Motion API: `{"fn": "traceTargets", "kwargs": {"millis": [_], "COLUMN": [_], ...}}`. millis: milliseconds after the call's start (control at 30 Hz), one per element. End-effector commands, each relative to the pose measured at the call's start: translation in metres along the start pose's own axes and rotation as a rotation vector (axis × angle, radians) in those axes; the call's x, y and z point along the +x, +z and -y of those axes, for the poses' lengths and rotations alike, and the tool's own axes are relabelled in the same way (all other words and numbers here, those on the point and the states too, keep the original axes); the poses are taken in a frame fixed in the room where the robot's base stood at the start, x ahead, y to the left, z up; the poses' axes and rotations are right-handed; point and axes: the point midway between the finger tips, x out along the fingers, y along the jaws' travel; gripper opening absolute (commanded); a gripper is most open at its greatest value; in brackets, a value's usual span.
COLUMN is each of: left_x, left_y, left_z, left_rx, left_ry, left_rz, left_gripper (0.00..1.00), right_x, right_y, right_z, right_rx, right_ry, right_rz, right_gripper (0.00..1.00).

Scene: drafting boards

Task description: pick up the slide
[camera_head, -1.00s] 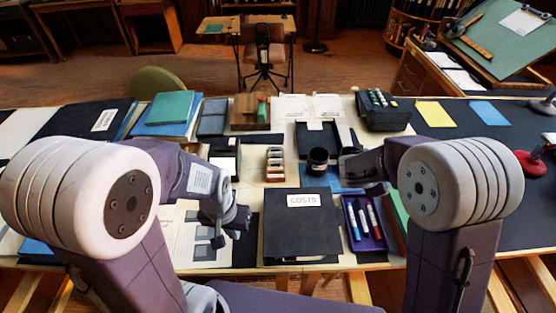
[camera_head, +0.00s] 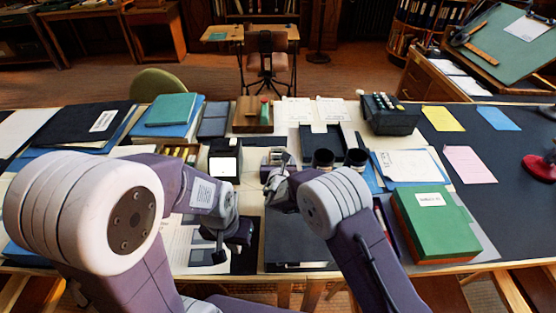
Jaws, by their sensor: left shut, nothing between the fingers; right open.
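My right gripper (camera_head: 274,178) is open over the middle of the desk. It is at the near side of a small tray (camera_head: 272,157) of slides, which it and my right forearm partly hide. No single slide can be told apart at this size, and I cannot tell whether the fingers touch one. My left gripper (camera_head: 226,236) is shut and empty, low over the papers left of the black folder (camera_head: 290,247). A dark box with a bright white panel (camera_head: 224,162) stands left of the tray.
A green box (camera_head: 432,220) stands on the right, beside papers (camera_head: 410,165). A wooden block (camera_head: 253,114) and a dark device with keys (camera_head: 389,114) stand farther back. My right forearm hides part of the black folder.

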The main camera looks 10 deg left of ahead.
Motion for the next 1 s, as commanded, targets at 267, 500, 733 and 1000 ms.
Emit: {"fn": "traceTargets", "kwargs": {"millis": [267, 500, 733, 1000], "left_x": [-0.003, -0.003, -0.003, -0.003], "left_y": [0.000, 0.000, 0.000, 0.000], "left_z": [0.000, 0.000, 0.000, 0.000], "left_rx": [0.000, 0.000, 0.000, 0.000], "left_ry": [0.000, 0.000, 0.000, 0.000], "left_rz": [0.000, 0.000, 0.000, 0.000], "left_gripper": [0.00, 0.00, 0.00, 0.00], "right_x": [0.042, 0.046, 0.046, 0.046], "right_y": [0.002, 0.002, 0.002, 0.003], "right_z": [0.000, 0.000, 0.000, 0.000], "right_rx": [0.001, 0.002, 0.002, 0.002], "right_ry": [-0.001, -0.001, -0.001, -0.001], "right_rz": [0.001, 0.000, 0.000, 0.000], "right_gripper": [0.75, 0.75, 0.22, 0.11]}}
